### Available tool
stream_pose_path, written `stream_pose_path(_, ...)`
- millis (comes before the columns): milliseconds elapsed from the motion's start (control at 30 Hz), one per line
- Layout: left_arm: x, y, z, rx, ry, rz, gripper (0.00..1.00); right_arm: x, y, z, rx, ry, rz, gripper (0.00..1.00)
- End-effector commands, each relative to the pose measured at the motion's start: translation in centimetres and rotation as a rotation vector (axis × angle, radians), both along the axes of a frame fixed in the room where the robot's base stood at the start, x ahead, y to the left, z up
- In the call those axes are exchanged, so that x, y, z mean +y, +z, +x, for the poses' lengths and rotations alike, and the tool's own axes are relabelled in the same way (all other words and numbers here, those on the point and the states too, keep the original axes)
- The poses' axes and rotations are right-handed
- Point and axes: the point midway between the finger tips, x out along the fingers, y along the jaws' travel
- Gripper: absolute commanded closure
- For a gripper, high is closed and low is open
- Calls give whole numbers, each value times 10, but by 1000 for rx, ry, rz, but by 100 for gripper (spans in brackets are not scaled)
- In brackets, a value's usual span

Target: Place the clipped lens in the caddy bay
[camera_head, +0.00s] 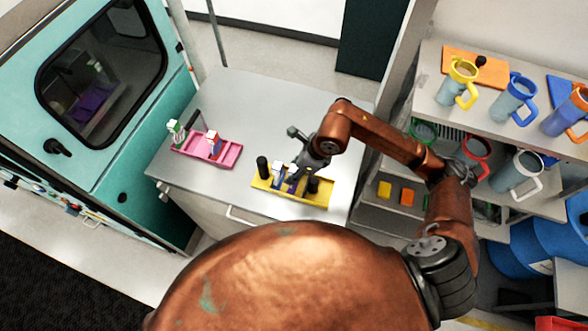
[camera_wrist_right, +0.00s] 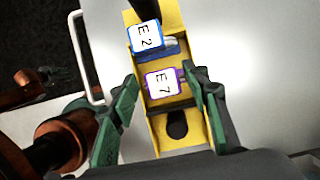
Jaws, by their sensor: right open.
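A yellow holder (camera_head: 265,184) stands on the grey counter. In the right wrist view, the yellow holder (camera_wrist_right: 170,132) carries a white-topped block marked E7 with a purple rim (camera_wrist_right: 164,83) and one marked E2 with a blue rim (camera_wrist_right: 146,37). My right gripper (camera_head: 301,168) is over the holder. Its open green fingers (camera_wrist_right: 160,80) stand on either side of the E7 block, with visible gaps. A pink caddy (camera_head: 224,160) to the left holds a white-topped block (camera_head: 214,143) and a green-and-white block (camera_head: 176,131). I cannot tell which piece is the clipped lens. My left gripper is out of view.
Black posts rise from the yellow holder, one at its left end (camera_head: 262,166). The counter (camera_head: 255,105) is clear behind and between the holders. A shelf of mugs (camera_head: 460,82) stands at the right. A teal cabinet (camera_head: 135,150) stands at the left.

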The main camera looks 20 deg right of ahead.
Motion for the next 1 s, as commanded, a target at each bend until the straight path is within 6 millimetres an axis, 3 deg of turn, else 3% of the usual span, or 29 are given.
stream_pose_path(333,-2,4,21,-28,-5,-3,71,-4,12,-1,-4,-1,-1,57)
stream_pose_path(700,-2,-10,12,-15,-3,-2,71,-28,82,-18,-5,0,-2,57)
stream_pose_path(1000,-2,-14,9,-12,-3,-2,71,-38,112,-26,-1,0,-1,57)
